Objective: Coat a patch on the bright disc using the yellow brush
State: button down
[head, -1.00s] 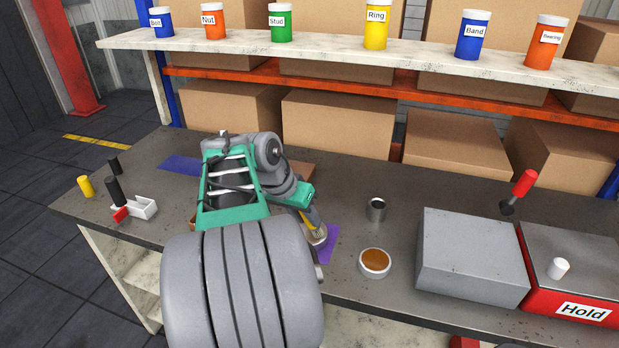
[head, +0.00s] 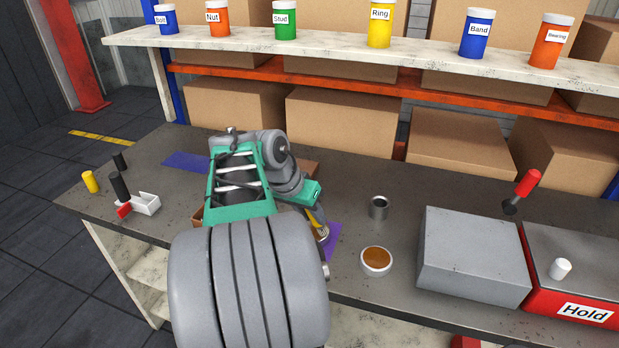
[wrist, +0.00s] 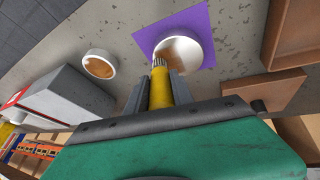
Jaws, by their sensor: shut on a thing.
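My gripper (wrist: 160,92) is shut on the yellow brush (wrist: 161,88), whose bristles point away from the jaws. In the head view the brush (head: 315,219) shows just beyond my arm. The bright disc (wrist: 190,50) lies on a purple mat (wrist: 207,25) in the wrist view. A brownish area shows on part of the disc. The bristle tips are at the disc's near edge; I cannot tell whether they touch it. In the head view the mat (head: 334,239) is partly hidden by my arm and the brush.
A white dish of brown coating (head: 376,261) stands right of the mat, with a metal cup (head: 379,208) behind it. A grey box (head: 470,255) and a red "Hold" box (head: 585,300) are farther right. A brown tray (wrist: 291,35) is near the mat. Shelf and cartons stand behind.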

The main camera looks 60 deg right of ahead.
jog(key=s+p+v, duration=0.1)
jog(key=p+v, duration=0.5)
jog(key=v, duration=0.2)
jog(key=shift+s+r, duration=0.5)
jog(key=shift+s, duration=0.05)
jog(key=shift+a, duration=0.15)
